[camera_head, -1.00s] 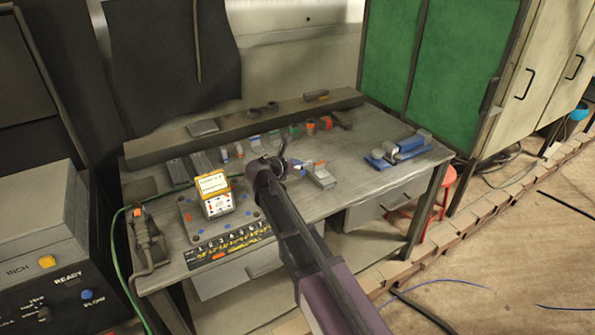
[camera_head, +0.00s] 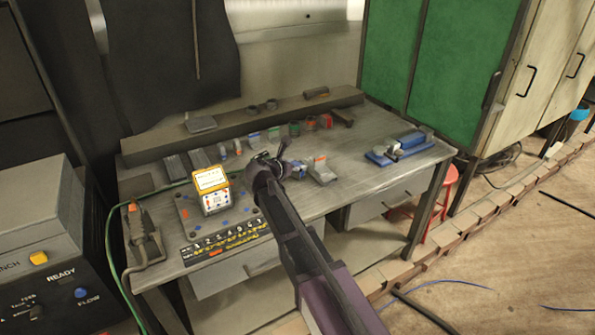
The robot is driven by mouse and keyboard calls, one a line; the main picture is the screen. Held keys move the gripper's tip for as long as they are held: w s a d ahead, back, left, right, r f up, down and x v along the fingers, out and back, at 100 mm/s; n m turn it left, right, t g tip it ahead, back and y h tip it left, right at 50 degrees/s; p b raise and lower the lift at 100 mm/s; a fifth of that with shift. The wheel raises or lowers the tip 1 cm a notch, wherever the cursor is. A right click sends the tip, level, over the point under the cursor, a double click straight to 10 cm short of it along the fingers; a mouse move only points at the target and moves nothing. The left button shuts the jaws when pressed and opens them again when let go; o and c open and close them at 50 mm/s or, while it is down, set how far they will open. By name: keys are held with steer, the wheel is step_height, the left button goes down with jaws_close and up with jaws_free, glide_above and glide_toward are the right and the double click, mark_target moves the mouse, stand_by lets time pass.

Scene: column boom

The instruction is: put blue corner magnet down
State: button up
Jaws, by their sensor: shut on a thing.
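My gripper (camera_head: 272,160) is over the workbench (camera_head: 345,150), near its middle, seen from behind along my arm. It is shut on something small. A small blue patch (camera_head: 273,150) shows at the fingers and looks like the blue corner magnet, mostly hidden by the gripper. I cannot tell whether it touches the bench top. Another small bluish piece (camera_head: 298,168) lies just right of the gripper.
A yellow-topped white box (camera_head: 212,190) stands on a dotted plate left of the gripper. A grey block with an orange top (camera_head: 322,170) is to the right. Several small coloured parts line the back. A blue vise (camera_head: 398,150) is at the right.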

steer(key=shift+f, duration=0.35)
steer(key=o, duration=1.3)
steer(key=shift+r, duration=0.3)
steer(key=p+v, duration=0.4)
steer(key=v, duration=0.8)
steer(key=shift+p, duration=0.3)
steer(key=shift+f, duration=0.1)
